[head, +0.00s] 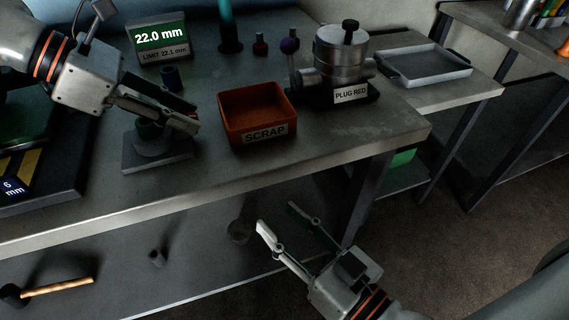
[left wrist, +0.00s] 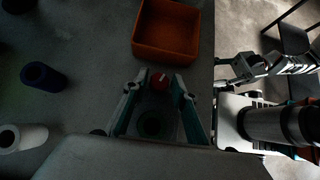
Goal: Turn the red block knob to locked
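The red knob (left wrist: 160,81) shows in the left wrist view with a pale line on its face. It lies between the fingertips of my left gripper (left wrist: 156,83), with gaps at its sides; contact cannot be told. In the head view my left gripper (head: 194,116) is open over a grey block (head: 157,163) on the bench, and its fingers hide the knob. A dark round part (left wrist: 151,124) of the block shows between the fingers in the left wrist view. My right gripper (head: 277,217) is open and empty, low in front of the bench.
An orange scrap bin (head: 259,117) stands just right of the block. A dark blue sleeve (head: 170,78) and the 22.0 mm display (head: 160,38) stand behind. A metal fixture marked PLUG RED (head: 341,60) and a grey tray (head: 424,67) are farther right.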

